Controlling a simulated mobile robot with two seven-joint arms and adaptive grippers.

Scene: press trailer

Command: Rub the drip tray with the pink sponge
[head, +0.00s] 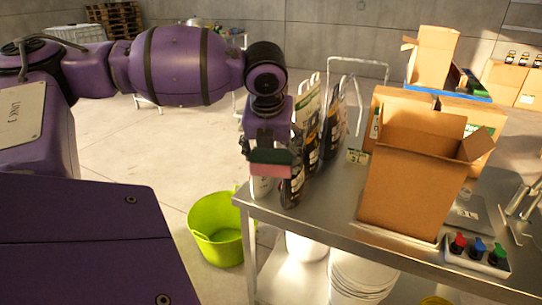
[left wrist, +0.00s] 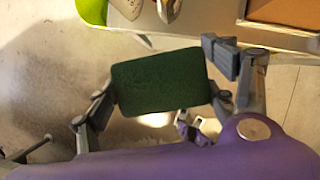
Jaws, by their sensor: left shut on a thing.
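My left gripper (head: 271,153) is shut on the pink sponge (head: 270,170), holding it above the near left corner of the steel table, close to several dark bottles. The sponge shows a pink face with a dark green layer in the head view. In the left wrist view, the dark green side of the sponge (left wrist: 160,82) spans between the fingers and hides part of what lies beneath. I cannot make out the drip tray for certain in either view. My right gripper is not in view.
The steel table (head: 335,222) carries dark bottles (head: 312,147), a tall open cardboard box (head: 412,185) and a button box (head: 477,255) with red, blue and green buttons. A lime green tub (head: 217,232) stands on the floor. Open floor lies behind the arm.

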